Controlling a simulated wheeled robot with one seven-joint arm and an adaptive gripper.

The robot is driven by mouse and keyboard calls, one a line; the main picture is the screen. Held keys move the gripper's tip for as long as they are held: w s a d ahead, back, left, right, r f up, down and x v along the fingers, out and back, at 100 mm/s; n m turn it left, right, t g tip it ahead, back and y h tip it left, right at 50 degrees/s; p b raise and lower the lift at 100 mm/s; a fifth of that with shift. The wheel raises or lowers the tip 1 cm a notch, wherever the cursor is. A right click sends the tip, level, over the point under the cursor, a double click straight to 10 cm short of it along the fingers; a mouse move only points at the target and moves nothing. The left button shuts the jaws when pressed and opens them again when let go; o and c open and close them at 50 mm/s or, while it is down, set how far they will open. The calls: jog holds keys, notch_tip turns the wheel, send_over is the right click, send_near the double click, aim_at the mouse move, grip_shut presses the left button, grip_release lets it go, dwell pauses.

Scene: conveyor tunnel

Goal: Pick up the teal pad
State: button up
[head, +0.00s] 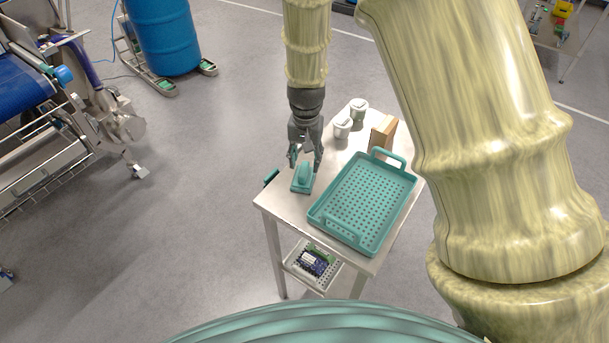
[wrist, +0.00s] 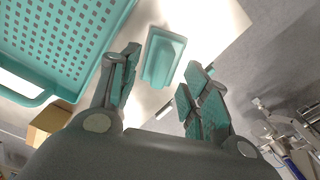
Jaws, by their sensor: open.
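The teal pad (head: 302,187) lies on the metal table near its left edge, a flat base with a raised rounded block on top. In the wrist view the pad (wrist: 163,58) shows just beyond and between my fingertips. My gripper (head: 305,160) points down over the pad, fingers apart, with nothing held. In the wrist view its two teal-lined fingers (wrist: 160,72) stand on either side of the pad's near end. I cannot tell whether they touch it.
A teal perforated tray (head: 319,218) with raised handles fills the table's right front. The table (head: 283,206) has a lower shelf with a bin.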

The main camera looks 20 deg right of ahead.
aim_at(304, 168)
jog(key=shift+g, duration=0.3)
jog(key=w+f, duration=0.1)
jog(key=f, duration=0.1)
jog(key=w+f+p, duration=0.1)
jog(key=w+f, duration=0.1)
jog(key=shift+w+f+p, duration=0.2)
jog(key=shift+w+p, duration=0.05)
jog(key=shift+p, duration=0.05)
jog(key=shift+s+f+p, duration=0.3)
jog(key=shift+f+p, duration=0.05)
jog(key=shift+f, duration=0.3)
jog(key=shift+s+f, duration=0.2)
jog(key=shift+s, duration=0.1)
jog(key=shift+s+d, duration=0.1)
jog(key=shift+s, duration=0.5)
jog(key=shift+w+f, duration=0.65)
jog(key=shift+w, duration=0.15)
jog(key=shift+s+r, duration=0.35)
jog(key=shift+s, duration=0.1)
jog(key=c, duration=0.9)
jog(key=shift+w+f, duration=0.15)
grip_shut()
